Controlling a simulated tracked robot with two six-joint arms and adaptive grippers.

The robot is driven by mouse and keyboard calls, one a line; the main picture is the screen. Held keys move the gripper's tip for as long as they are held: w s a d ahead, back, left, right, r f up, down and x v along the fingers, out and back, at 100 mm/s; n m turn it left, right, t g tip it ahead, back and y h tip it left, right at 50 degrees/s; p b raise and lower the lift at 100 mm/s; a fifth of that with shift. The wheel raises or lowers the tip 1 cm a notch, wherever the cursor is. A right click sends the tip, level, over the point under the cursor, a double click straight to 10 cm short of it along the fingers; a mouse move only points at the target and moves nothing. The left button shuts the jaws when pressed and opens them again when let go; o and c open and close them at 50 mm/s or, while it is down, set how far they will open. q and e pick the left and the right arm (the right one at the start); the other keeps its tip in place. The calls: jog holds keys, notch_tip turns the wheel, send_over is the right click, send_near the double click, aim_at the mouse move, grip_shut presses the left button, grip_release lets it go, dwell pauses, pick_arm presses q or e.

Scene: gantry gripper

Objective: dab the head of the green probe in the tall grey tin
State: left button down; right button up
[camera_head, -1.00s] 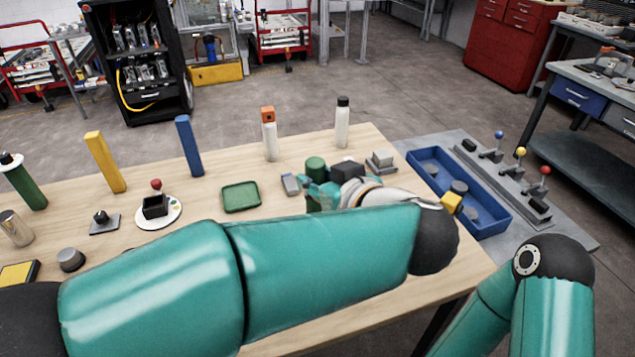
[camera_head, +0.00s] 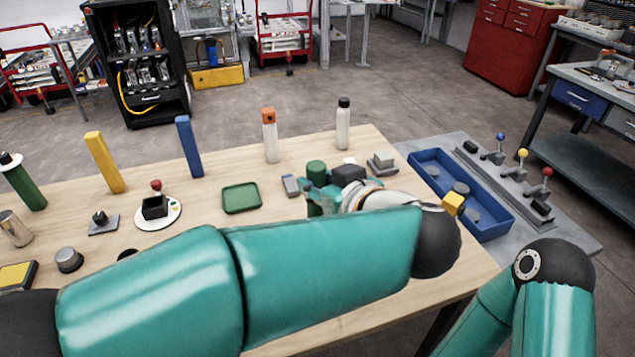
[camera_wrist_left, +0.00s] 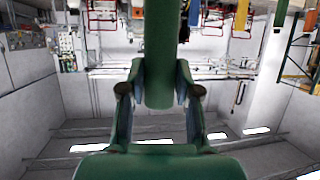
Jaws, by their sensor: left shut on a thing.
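The green probe (camera_head: 316,168) stands roughly upright at my left gripper (camera_head: 318,193), over the right half of the table. In the left wrist view, the left gripper (camera_wrist_left: 160,78) is shut on this green cylinder (camera_wrist_left: 160,30), with a finger on either side. My left forearm hides most of the gripper in the head view. A tall grey tin (camera_head: 16,230) stands at the table's far left, well away from the probe. Its inside cannot be made out. My right gripper is out of view; only part of that arm shows at lower right.
A short grey tin (camera_head: 68,260), white plate (camera_head: 172,219), green tray (camera_head: 241,198) and black block (camera_head: 348,173) are on the table (camera_head: 225,165). Upright blue (camera_head: 189,147) and yellow (camera_head: 104,162) bars and white bottles (camera_head: 270,138) line the back. A blue bin (camera_head: 490,230) lies right.

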pick_arm(q)
jog(key=shift+f, duration=0.45)
dwell(0.3)
jog(key=shift+s+f+p, duration=0.1)
jog(key=shift+f+p, duration=0.15)
jog(key=shift+p, duration=0.1)
dwell(2.2)
jog(key=shift+r+p, duration=0.85)
jog(key=shift+p, duration=0.2)
notch_tip(320, 180, up, 6)
jog(key=p, duration=0.7)
jog(key=shift+f, duration=0.15)
